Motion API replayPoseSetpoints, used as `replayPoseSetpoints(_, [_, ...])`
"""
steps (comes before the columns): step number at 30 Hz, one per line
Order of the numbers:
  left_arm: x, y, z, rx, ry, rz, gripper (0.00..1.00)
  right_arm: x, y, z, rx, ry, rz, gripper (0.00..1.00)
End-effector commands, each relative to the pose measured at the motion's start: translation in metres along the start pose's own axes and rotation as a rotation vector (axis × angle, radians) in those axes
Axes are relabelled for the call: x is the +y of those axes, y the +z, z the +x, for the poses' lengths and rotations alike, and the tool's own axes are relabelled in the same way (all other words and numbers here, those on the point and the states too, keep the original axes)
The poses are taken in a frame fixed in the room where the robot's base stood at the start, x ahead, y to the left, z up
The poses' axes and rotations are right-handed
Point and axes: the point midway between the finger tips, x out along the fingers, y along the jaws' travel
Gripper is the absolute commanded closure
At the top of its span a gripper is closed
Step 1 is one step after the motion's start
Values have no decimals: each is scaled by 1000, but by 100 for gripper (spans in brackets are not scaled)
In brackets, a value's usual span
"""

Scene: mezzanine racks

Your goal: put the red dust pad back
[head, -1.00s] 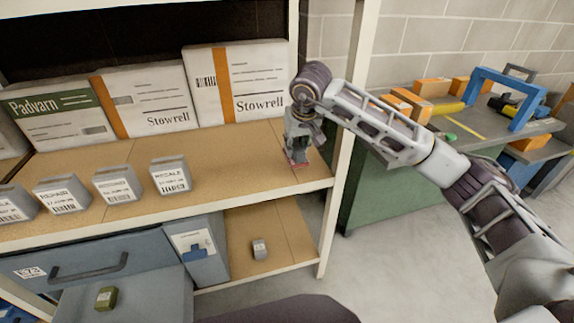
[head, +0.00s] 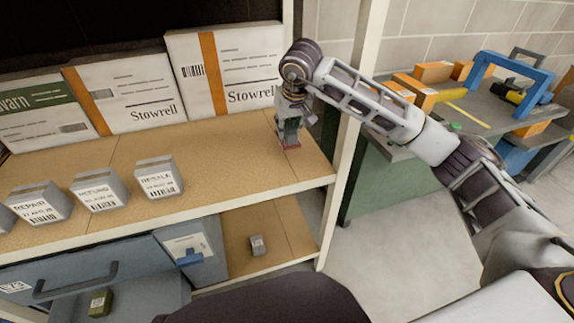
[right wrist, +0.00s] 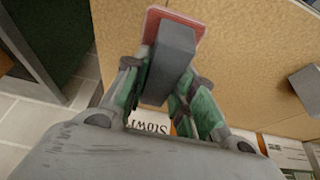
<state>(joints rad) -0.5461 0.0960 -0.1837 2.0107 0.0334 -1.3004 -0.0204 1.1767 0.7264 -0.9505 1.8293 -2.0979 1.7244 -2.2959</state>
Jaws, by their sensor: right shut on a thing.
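The red dust pad (right wrist: 192,22) is a flat red plate with a grey block-shaped grip on it. My right gripper (right wrist: 163,78) is shut on this grey grip, with a green-faced finger on each side. In the head view the right gripper (head: 289,128) points down over the right end of the tan shelf board (head: 240,160). The red pad (head: 290,147) shows as a thin red strip below the fingers. I cannot tell whether it touches the board. My left gripper is not in view.
White Stowrell boxes (head: 225,70) stand along the shelf's back. Small grey labelled blocks, including one marked RESALE (head: 158,178), line its front. A white rack post (head: 350,130) stands right of the gripper. A small grey block (head: 257,245) sits on the lower shelf.

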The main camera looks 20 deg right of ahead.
Motion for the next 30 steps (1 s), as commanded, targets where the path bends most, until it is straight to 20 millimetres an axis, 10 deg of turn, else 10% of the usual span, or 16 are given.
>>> replayPoseSetpoints(30, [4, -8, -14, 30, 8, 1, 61, 0, 24, 58, 0, 0, 0, 93])
